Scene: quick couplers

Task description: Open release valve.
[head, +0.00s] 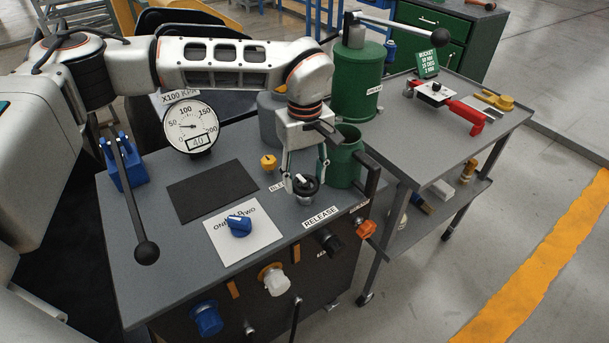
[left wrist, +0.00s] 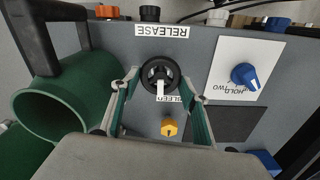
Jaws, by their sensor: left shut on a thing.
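The release valve is a round black knob (head: 304,187) with a white pointer, on the grey bench top beside the RELEASE label (head: 320,217). It also shows in the left wrist view (left wrist: 159,68). My left gripper (head: 306,180) points down over it, with one finger on each side, shut on the knob. In the left wrist view both green-padded fingers reach to the knob's rim. My right gripper is not in view.
A yellow knob (head: 268,162) sits close by. A green open cylinder (head: 343,160) stands just right of the gripper. A gauge (head: 190,127), a blue selector knob (head: 239,226) and a black-balled lever (head: 146,253) are to the left. A side table (head: 425,150) is to the right.

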